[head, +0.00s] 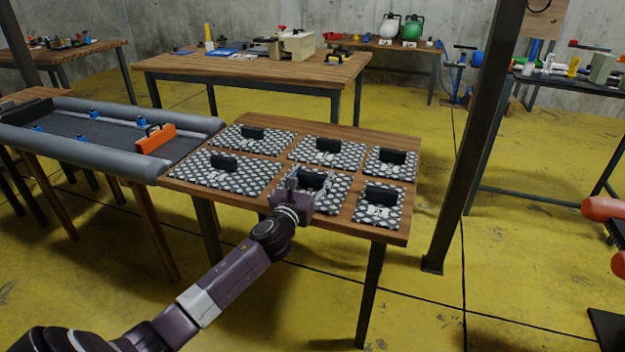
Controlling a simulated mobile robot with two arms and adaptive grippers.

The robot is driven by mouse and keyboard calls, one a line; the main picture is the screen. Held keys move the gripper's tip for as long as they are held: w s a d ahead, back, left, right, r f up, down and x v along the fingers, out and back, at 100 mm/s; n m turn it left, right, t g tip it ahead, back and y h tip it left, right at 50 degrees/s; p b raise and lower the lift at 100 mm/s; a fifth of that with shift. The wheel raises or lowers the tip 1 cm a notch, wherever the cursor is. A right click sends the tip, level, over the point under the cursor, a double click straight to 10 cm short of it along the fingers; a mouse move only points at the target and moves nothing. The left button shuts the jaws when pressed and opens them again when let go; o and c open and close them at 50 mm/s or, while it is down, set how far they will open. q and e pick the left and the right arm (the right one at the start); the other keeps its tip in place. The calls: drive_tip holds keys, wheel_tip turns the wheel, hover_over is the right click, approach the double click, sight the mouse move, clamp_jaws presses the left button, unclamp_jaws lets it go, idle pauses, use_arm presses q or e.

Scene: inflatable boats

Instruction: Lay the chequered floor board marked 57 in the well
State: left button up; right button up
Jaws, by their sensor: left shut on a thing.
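Several black-and-white chequered floor boards with black block handles lie in two rows on a wooden table (352,224). Their number labels are too small to read, so I cannot tell which is 57. My left gripper (312,181) is shut on the handle of the front middle board (328,204), which appears to lie on the table; the gripper partly hides it. The front left board (232,177) and front right board (383,211) are beside it. The well (95,128) is the dark inside of a grey inflatable boat at the left. My right gripper is not in view.
An orange piece with a black handle (156,138) stands across the well's right part. Small blue fittings (83,139) line the tubes (105,168). A dark post (470,150) rises right of the board table. A cluttered workbench (250,72) stands behind.

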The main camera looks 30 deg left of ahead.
use_arm(q)
drive_tip(key=shift+f, duration=0.1)
idle(0.3)
drive_tip(key=o, duration=1.5)
drive_tip(key=shift+f, duration=0.1)
drive_tip(key=shift+c, duration=0.2)
